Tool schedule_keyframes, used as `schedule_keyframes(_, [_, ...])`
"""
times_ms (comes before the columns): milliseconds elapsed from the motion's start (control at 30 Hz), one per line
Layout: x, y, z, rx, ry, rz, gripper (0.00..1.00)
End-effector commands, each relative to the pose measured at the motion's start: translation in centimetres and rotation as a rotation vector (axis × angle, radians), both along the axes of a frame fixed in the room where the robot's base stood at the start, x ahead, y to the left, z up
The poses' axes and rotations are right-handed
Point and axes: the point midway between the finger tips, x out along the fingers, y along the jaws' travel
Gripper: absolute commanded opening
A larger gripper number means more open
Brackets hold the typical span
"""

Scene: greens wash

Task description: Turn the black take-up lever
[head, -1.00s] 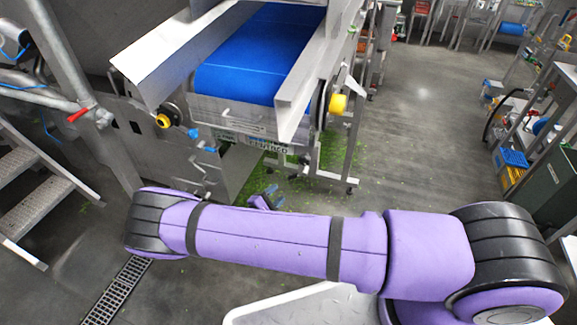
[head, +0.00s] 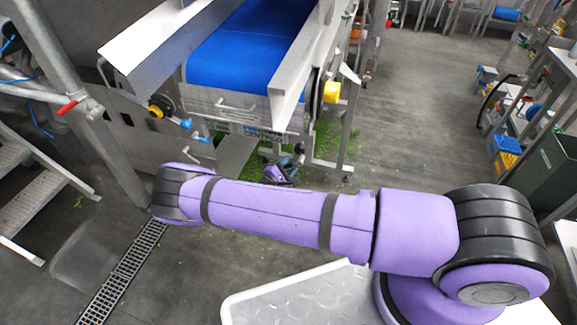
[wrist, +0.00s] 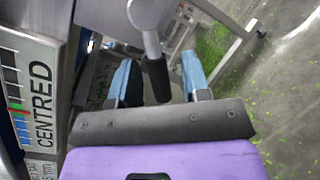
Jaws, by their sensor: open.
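The take-up lever has a black grip (wrist: 158,82) on a pale metal arm (wrist: 151,42), and hangs down in the wrist view. My gripper (wrist: 157,73) is open, with one blue-tipped finger on each side of the black grip. Gaps show between the grip and both fingers, so neither appears to touch it. In the head view my gripper (head: 283,172) shows small beyond my purple forearm, below the end of the blue-belt conveyor (head: 245,45). I cannot make out the lever clearly there.
A plate marked "CENTRED" (wrist: 38,92) with a coloured scale stands left of my gripper. Yellow knobs (head: 331,91) sit at the conveyor's sides. Metal steps (head: 40,195) stand at the left. Green scraps lie on the floor under the conveyor. Open floor (head: 430,110) extends to the right.

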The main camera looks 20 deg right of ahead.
Motion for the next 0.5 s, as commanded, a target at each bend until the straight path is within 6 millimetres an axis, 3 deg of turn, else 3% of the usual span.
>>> schedule_keyframes(233, [0.02, -0.05, 0.00, 0.000, 0.000, 0.000, 0.41])
schedule_keyframes(400, [0.01, -0.04, 0.00, 0.000, 0.000, 0.000, 0.02])
schedule_keyframes(500, [0.01, -0.04, 0.00, 0.000, 0.000, 0.000, 0.00])
